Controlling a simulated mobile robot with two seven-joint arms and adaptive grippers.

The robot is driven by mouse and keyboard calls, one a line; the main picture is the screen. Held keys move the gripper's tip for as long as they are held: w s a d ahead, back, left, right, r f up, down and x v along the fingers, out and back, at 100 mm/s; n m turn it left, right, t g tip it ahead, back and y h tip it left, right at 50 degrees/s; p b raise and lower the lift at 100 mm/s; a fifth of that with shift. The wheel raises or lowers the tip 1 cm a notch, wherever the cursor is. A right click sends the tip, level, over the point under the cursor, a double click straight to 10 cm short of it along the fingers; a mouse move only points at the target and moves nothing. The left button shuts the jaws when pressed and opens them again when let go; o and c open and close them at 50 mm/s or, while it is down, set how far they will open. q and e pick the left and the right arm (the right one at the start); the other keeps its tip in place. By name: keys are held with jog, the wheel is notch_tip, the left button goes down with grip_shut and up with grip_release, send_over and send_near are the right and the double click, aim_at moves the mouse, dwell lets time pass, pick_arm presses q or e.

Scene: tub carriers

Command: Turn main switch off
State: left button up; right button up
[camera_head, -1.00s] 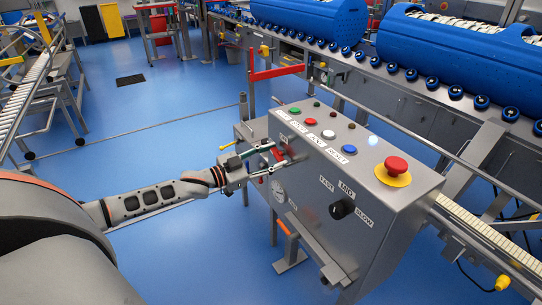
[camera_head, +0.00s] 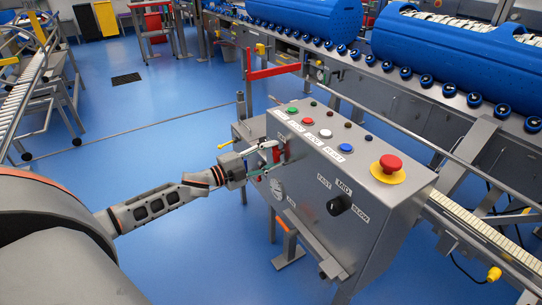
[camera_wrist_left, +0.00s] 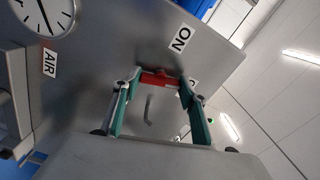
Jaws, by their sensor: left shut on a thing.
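The main switch is a red handle (camera_head: 276,154) on the left face of the grey control box (camera_head: 300,180). In the left wrist view the red handle (camera_wrist_left: 158,79) lies across between the fingertips, with a label bearing the letters N and O (camera_wrist_left: 180,39) near it. A second label (camera_wrist_left: 193,82) is partly hidden by a finger. My left gripper (camera_head: 269,158) reaches the switch from the left and is shut on the handle; its green-sided fingers (camera_wrist_left: 160,92) show on both sides of it. My right gripper is not in view.
The box top carries several coloured buttons and lamps, and a red emergency stop (camera_head: 390,163) on a yellow base. A black speed knob (camera_head: 338,205) and a gauge (camera_head: 277,190) are on its face. A red bar (camera_head: 275,72) stands behind. Blue floor (camera_head: 150,120) is open at left.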

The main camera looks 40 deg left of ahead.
pick_arm(q)
jog(key=shift+f+m, duration=0.1)
jog(key=shift+m, duration=1.5)
jog(key=o, duration=1.1)
jog(key=v, duration=1.2)
